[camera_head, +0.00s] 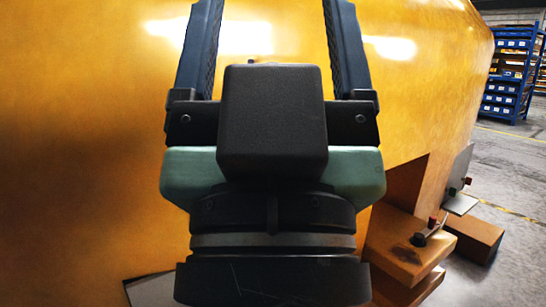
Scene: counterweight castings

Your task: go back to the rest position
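My gripper (272,20) fills the middle of the head view, seen from behind. Its two dark fingers stand wide apart and run up past the top edge, so their tips are cut off. Nothing shows held in the part of the gap that I see; only the orange surface shows behind it. The large, glossy orange casting (90,130) fills most of the view behind my gripper. I cannot tell how far the fingers are from it, or whether they touch it.
At the lower right, an orange stepped block (405,262) carries small dark and red knobs. A grey plate (461,203) and a brown box (478,240) stand beside it. Blue shelving (510,75) with bins is far back right. Grey floor is open at the right.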

